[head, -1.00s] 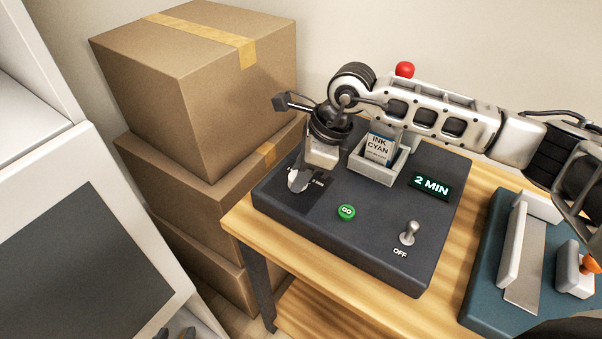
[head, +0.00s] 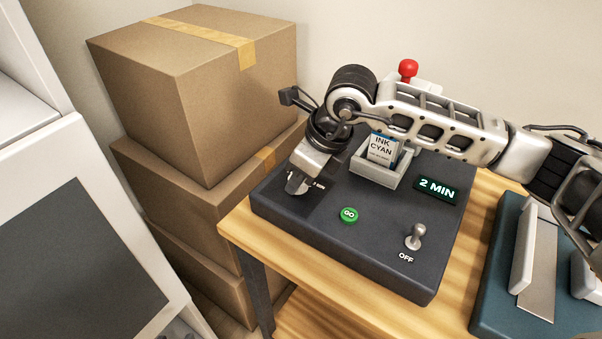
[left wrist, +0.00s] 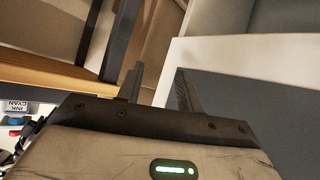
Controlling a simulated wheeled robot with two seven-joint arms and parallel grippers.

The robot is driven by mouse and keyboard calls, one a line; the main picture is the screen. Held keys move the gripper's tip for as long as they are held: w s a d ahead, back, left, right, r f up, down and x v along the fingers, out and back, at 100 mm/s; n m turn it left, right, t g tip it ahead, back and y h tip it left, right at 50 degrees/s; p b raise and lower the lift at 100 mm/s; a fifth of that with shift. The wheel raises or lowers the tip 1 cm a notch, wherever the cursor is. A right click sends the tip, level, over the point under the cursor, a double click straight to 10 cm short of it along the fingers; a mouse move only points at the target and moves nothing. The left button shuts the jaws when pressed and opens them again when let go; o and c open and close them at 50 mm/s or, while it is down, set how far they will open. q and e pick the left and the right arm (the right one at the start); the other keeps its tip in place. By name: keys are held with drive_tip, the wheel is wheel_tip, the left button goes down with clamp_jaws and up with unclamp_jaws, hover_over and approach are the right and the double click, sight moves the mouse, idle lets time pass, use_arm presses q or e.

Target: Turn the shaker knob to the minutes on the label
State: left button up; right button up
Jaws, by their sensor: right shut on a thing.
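The shaker is a dark box (head: 390,258) on a wooden table. My right gripper (head: 297,186) points down at its left corner and is shut on the shaker knob, which the fingers mostly hide. Small print beside the knob is partly covered. A display (head: 436,189) reads "2 MIN". My left gripper (left wrist: 158,88) is open and empty in the left wrist view, away from the shaker.
A green GO button (head: 348,215) and a lever (head: 415,237) marked OFF are on the box. A teal device (head: 500,305) stands at the right. Stacked cardboard boxes (head: 190,90) are at the left, behind a white cabinet (head: 95,165). A red knob (head: 408,68) shows behind my right arm.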

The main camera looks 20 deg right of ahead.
drive_tip(key=o, duration=1)
drive_tip(key=shift+b+v, duration=0.3)
drive_tip(key=shift+v, duration=7.75)
drive_tip(key=shift+d, duration=0.1)
